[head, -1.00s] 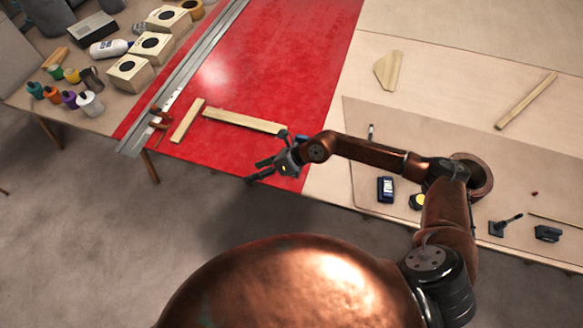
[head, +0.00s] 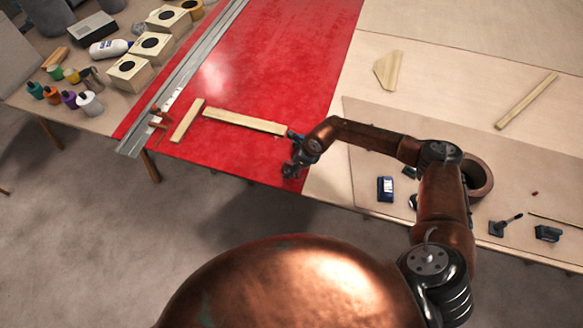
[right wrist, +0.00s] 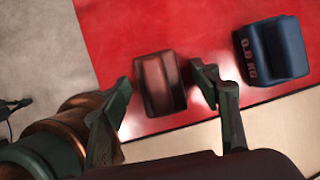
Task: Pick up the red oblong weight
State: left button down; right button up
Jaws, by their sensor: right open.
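The red oblong weight (right wrist: 161,84) shows in the right wrist view as a dull reddish-brown block on the red sheet. My right gripper (right wrist: 163,80) is open, with one fingertip to each side of the block in that view. I cannot tell whether either finger touches it. In the head view my right gripper (head: 291,172) is low over the near edge of the red sheet, and the red weight cannot be made out there. My left gripper is not in view.
A dark blue weight (right wrist: 272,52) marked in KG stands close to the right of the red one. Wooden strips (head: 245,121) lie behind my gripper on the red sheet (head: 270,65). A blue container (head: 385,189) and small tools lie on the board to the right.

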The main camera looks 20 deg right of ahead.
jog(key=shift+f, duration=0.1)
jog(key=shift+c, duration=0.2)
grip_shut()
dwell(0.5)
jog(key=shift+w, duration=0.1)
